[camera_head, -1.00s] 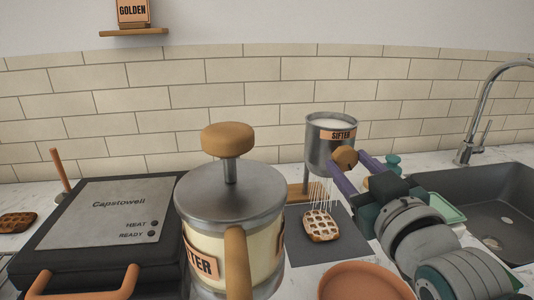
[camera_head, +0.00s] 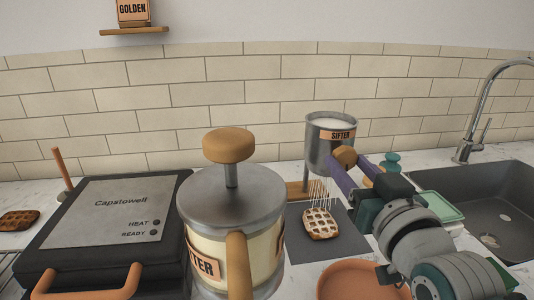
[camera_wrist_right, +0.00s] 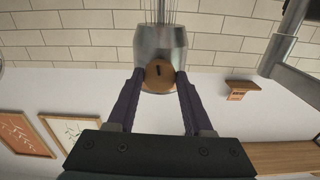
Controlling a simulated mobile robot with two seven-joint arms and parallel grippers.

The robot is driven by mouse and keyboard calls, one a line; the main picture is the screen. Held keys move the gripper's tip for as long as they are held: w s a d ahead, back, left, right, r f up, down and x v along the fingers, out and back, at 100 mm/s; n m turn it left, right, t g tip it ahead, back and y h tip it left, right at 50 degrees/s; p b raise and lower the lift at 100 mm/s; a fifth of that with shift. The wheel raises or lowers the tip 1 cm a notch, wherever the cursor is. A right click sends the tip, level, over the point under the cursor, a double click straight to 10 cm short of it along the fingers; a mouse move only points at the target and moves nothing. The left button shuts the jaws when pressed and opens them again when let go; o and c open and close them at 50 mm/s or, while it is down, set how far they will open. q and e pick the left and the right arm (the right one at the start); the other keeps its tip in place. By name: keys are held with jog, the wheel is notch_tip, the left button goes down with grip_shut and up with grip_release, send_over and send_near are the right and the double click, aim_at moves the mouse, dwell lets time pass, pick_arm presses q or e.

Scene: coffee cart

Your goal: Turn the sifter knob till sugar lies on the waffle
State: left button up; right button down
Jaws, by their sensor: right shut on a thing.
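The metal sifter (camera_head: 322,150), labelled SIFTER and filled with white sugar, stands above a dark mat (camera_head: 342,244). My right gripper (camera_head: 343,160) is shut on its round wooden knob, which shows between the purple fingers in the right wrist view (camera_wrist_right: 159,76). Thin white streaks fall from the sifter onto the waffle (camera_head: 320,223), which lies on the mat below. The waffle's top shows pale patches; at this size I cannot tell how much of that is sugar. My left gripper is not in view.
A large jug with a wooden knob and handle (camera_head: 231,205) stands in the front middle. A waffle iron (camera_head: 115,205) is at left, with another waffle (camera_head: 17,220) beyond it. An orange plate (camera_head: 360,280) is at front, and a sink (camera_head: 480,190) at right.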

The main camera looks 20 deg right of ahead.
jog(key=shift+r, duration=0.1)
jog(key=shift+c, duration=1.5)
grip_release()
jog(key=v, duration=1)
jog(key=shift+d, duration=0.1)
